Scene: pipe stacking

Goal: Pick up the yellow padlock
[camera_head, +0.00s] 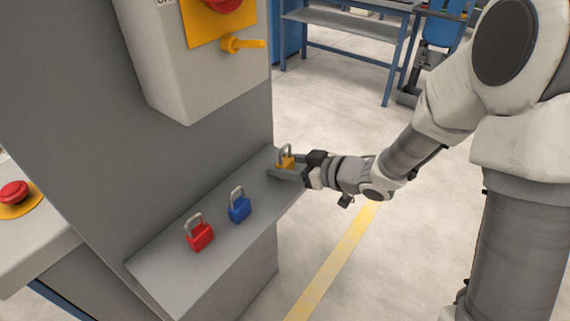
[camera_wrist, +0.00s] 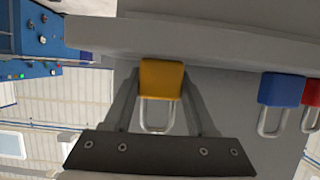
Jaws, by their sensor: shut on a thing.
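The yellow padlock (camera_head: 285,163) stands at the far end of the grey ledge in the head view, with its metal shackle up. My gripper (camera_head: 283,172) reaches in from the right and is shut on its body. In the wrist view the yellow padlock (camera_wrist: 161,80) sits between the two fingers of my gripper (camera_wrist: 162,88), its shackle pointing down the picture. The near finger hides the lower part of the padlock in the head view. I cannot tell whether it touches the ledge.
A blue padlock (camera_head: 239,206) and a red padlock (camera_head: 200,234) stand on the grey ledge (camera_head: 168,272), nearer the camera. A grey box with a yellow handle (camera_head: 242,44) hangs on the panel above. Open floor lies to the right of the ledge.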

